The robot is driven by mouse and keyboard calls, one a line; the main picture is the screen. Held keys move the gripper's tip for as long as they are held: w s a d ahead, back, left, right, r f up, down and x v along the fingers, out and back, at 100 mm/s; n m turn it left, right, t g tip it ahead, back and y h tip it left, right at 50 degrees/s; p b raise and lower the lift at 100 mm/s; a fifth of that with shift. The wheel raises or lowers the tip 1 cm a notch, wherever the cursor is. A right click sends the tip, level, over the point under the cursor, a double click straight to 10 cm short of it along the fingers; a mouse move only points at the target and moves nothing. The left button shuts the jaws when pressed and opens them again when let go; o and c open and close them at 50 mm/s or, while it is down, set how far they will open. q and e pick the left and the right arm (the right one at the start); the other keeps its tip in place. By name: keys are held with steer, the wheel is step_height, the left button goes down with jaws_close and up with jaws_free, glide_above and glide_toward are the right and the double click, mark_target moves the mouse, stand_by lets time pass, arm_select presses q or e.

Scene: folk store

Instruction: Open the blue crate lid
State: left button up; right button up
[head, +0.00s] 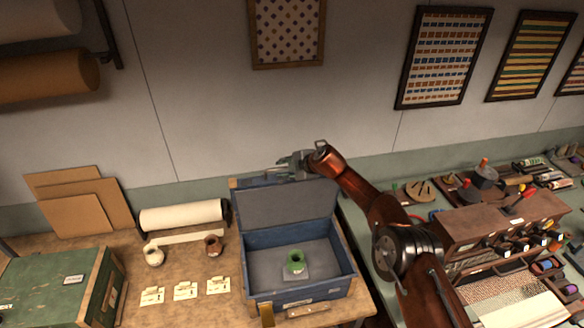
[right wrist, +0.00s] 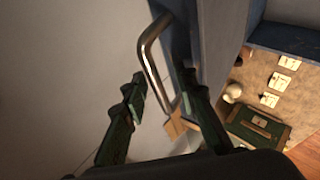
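The blue crate (head: 300,290) stands on the wooden bench with its lid (head: 285,205) raised, leaning back near upright behind the box. A green ring-shaped object on a grey pad (head: 295,265) shows inside. My right gripper (head: 290,164) is at the top edge of the lid, on its rear side. In the right wrist view my right gripper's two fingers (right wrist: 162,92) are spread apart, with a metal loop handle (right wrist: 152,58) between them beside the blue lid (right wrist: 225,35). The handle does not look pinched. My left gripper is not in view.
A green crate (head: 45,292) stands at the left, with a white paper roll (head: 182,215) behind and paper tags (head: 185,290) between. At the right, a brown drawer unit (head: 500,235) and tools crowd the green counter. The wall is close behind the lid.

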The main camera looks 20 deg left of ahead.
steer(key=shift+s+d+r, duration=0.15)
steer(key=shift+d+r, duration=0.25)
steer(key=shift+d, duration=0.25)
steer(key=v, duration=1)
steer(key=shift+s+a+r, duration=0.15)
steer(key=shift+s+a, duration=0.1)
steer(key=shift+s, duration=0.1)
